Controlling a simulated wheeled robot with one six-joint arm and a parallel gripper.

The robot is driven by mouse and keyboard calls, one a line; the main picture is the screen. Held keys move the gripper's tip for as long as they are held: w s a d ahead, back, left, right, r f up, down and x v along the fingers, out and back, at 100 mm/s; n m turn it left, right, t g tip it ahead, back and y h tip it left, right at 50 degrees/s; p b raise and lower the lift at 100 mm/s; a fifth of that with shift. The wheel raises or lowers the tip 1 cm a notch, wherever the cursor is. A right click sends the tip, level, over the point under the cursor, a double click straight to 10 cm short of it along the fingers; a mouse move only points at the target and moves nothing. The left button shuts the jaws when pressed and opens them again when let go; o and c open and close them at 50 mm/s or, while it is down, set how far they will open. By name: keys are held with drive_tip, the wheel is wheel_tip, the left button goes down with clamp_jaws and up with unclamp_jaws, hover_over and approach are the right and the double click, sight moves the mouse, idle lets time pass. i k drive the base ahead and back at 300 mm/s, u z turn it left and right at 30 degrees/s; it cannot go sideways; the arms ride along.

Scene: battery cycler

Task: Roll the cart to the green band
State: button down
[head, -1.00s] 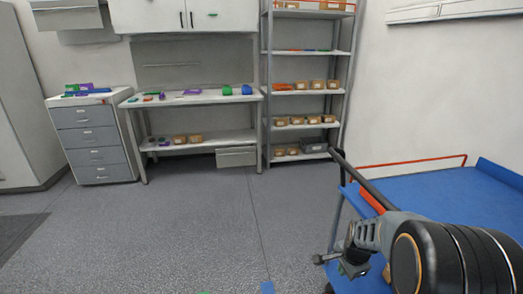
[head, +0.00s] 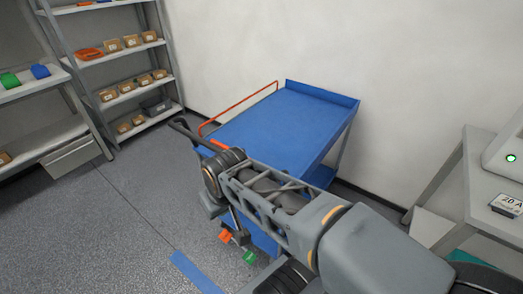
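The cart (head: 285,118) has a blue top deck with a raised blue edge at the back. My arm crosses in front of the cart from the lower right. My gripper (head: 238,232) hangs low beside the cart's near left end, and its fingers are too small and dark to read. A small orange part (head: 225,237) and a small green part (head: 249,257) show beside it, low near the floor. No green band shows on the floor in this view.
A blue strip (head: 193,271) lies on the grey floor at the bottom. Shelves (head: 118,90) with small boxes stand at the back left, beside a workbench (head: 35,84). A white wall is behind the cart. A bench (head: 480,195) stands at the right. Floor left of the cart is clear.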

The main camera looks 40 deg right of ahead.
sight(292, 131)
drive_tip(key=z, duration=1.3)
drive_tip(key=k, duration=0.5)
drive_tip(key=u, duration=1.6)
drive_tip(key=i, duration=0.35)
drive_tip(key=u, duration=0.35)
